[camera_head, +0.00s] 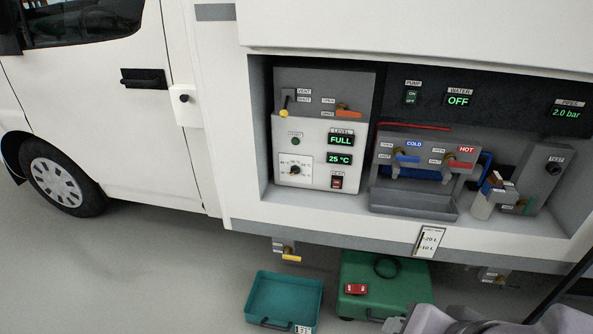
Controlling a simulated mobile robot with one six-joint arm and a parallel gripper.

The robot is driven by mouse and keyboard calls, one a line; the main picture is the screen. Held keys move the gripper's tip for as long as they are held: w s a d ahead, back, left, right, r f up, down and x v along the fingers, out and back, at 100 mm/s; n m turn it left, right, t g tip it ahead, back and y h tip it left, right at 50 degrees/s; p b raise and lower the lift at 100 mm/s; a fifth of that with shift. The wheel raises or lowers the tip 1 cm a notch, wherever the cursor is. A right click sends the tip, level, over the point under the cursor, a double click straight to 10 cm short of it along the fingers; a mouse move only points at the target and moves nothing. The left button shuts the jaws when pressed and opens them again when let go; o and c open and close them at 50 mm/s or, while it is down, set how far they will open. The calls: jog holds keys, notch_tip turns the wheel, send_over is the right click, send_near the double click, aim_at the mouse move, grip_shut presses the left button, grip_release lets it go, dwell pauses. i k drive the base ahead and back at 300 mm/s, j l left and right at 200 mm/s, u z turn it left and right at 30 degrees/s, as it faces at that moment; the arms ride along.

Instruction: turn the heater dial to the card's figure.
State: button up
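The heater dial (294,169) is a small black knob on a white square plate, low on the left of the white heater panel (312,130) in the open service bay. Small figures stand around it, too small to read surely, and I cannot tell where its pointer sits. Beside it, a green display (339,159) reads 25 °C. Above that, a level display (341,140) reads FULL. I cannot make out a card with a temperature figure. Grey parts at the bottom right look like my arm; my gripper's fingers do not show.
A red-lit switch (337,182) sits right of the dial. Cold (407,158) and hot (459,163) taps stand above a grey trough (413,206). A teal tray (284,292) and a green case (410,290) lie on the floor below. The floor at left is clear.

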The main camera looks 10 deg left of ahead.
aim_at(295, 169)
jog(key=l+z, duration=0.2)
jog(key=l, duration=0.3)
jog(key=i+l+z, duration=0.1)
jog(key=l+z, duration=0.15)
jog(key=l, duration=0.25)
jog(key=i+l+z, duration=0.2)
jog(key=l, duration=0.25)
jog(key=l+z, duration=0.2)
jog(key=l, duration=0.3)
jog(key=i+l+z, duration=0.25)
jog(key=l, duration=0.15)
jog(key=i+l+z, duration=0.2)
jog(key=l, duration=0.2)
jog(key=i+l+z, duration=0.2)
jog(key=l, duration=0.2)
jog(key=u, duration=3)
jog(key=i+j, duration=0.15)
jog(key=i, duration=0.4)
jog(key=i+j, duration=0.15)
jog(key=i, duration=0.45)
jog(key=i+j, duration=0.15)
jog(key=i, duration=0.4)
jog(key=i+j, duration=0.15)
jog(key=i, duration=0.45)
jog(key=i+j, duration=0.15)
jog(key=i, duration=0.4)
